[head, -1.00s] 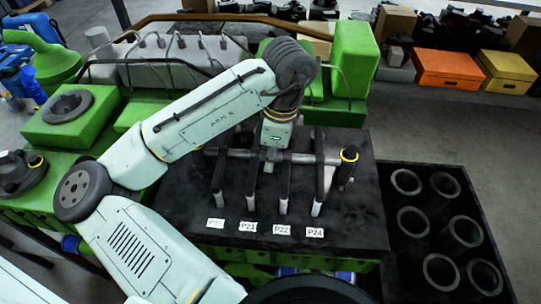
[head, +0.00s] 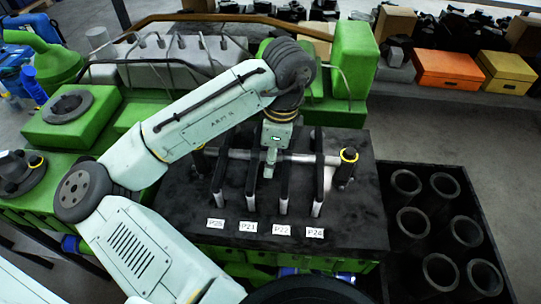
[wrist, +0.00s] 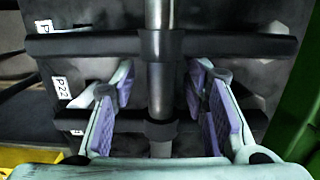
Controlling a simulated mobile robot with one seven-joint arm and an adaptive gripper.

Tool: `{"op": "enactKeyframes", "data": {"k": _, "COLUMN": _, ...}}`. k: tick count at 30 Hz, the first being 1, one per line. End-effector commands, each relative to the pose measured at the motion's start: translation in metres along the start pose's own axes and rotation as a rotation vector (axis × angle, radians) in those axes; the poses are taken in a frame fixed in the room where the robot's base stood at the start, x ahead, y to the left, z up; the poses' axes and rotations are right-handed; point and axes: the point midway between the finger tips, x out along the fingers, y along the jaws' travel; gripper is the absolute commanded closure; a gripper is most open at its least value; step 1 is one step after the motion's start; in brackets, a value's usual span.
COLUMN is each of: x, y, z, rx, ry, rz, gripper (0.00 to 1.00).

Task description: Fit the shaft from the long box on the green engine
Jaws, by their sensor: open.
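The grey metal shaft (head: 298,157) lies level across several black upright supports (head: 318,185) on the dark block on the green engine (head: 355,60). In the wrist view the shaft (wrist: 160,90) runs up the picture, passing dark collars at two black crossbars. My gripper (head: 270,160) is over the middle of the shaft. In the wrist view its purple-padded fingers (wrist: 160,100) are open, one on each side of the shaft, with gaps between pads and shaft. I cannot tell how firmly the shaft is seated.
White labels, including P21 (head: 248,227) and P24 (head: 313,232), lie along the block's front. A black post with a yellow ring (head: 348,156) stands at the shaft's right end. A black crate of cylinders (head: 385,260) stands to the right. Orange (head: 447,70) and yellow boxes sit behind.

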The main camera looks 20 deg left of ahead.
Motion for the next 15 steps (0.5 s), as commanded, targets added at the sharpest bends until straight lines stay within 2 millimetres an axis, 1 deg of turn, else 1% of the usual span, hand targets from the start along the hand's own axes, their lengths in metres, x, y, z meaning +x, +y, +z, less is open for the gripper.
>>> {"op": "enactKeyframes", "data": {"k": 2, "x": -0.002, "y": 0.0, "z": 0.0, "rx": 0.0, "ry": 0.0, "rz": -0.001, "gripper": 0.59}}
{"op": "enactKeyframes", "data": {"k": 5, "x": -0.011, "y": -0.001, "z": 0.001, "rx": 0.0, "ry": -0.003, "rz": -0.002, "gripper": 0.59}}
{"op": "enactKeyframes", "data": {"k": 8, "x": -0.028, "y": -0.001, "z": 0.0, "rx": 0.001, "ry": -0.004, "rz": -0.004, "gripper": 0.59}}
{"op": "enactKeyframes", "data": {"k": 15, "x": -0.08, "y": -0.001, "z": 0.001, "rx": -0.002, "ry": -0.005, "rz": -0.005, "gripper": 0.59}}
